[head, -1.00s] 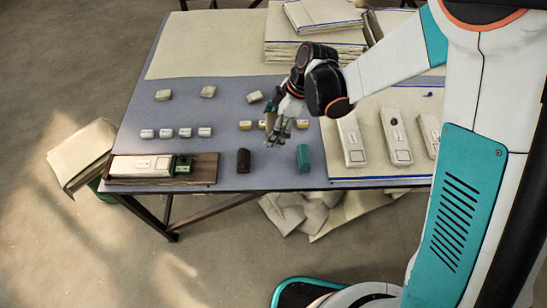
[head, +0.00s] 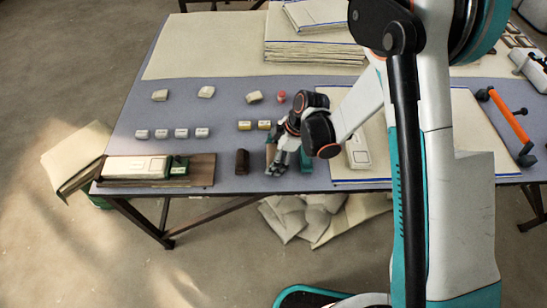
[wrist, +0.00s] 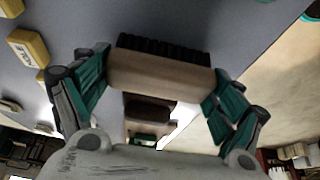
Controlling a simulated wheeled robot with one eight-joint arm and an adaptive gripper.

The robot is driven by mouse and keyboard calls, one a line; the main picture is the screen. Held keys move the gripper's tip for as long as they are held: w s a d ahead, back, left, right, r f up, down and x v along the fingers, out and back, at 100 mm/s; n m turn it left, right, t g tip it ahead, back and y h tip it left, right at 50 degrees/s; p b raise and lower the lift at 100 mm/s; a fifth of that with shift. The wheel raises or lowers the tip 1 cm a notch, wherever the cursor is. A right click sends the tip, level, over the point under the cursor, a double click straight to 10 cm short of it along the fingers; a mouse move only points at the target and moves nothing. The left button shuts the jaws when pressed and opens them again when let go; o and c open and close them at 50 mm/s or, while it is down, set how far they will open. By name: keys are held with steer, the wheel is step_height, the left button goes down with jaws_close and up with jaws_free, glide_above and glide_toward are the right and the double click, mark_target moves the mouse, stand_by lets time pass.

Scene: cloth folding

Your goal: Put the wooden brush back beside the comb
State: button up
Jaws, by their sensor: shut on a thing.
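In the wrist view my gripper (wrist: 158,75) is shut on the wooden brush (wrist: 160,70), a pale wood block with dark bristles (wrist: 165,48), held across between the two fingers. The brush is hard to make out in the head view. A dark brown block (head: 242,162) stands left of the gripper; a dark brown shape (wrist: 148,107) shows beyond the brush in the wrist view. I cannot tell which thing is the comb.
A brown board (head: 205,168) with a pale case and a green piece lies at the left front. A red item (head: 281,97) stands farther back. A pale cloth mat (head: 340,175) lies to the right.

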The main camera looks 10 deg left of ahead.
steer(key=shift+f, duration=0.2)
steer(key=o, duration=1)
steer(key=shift+o, duration=0.2)
steer(key=shift+r, duration=0.2)
steer(key=p+v, duration=0.3)
steer(key=v, duration=0.8)
steer(key=shift+d+r+p, duration=0.2)
steer(key=shift+r+p, duration=0.15)
steer(key=shift+p, duration=0.05)
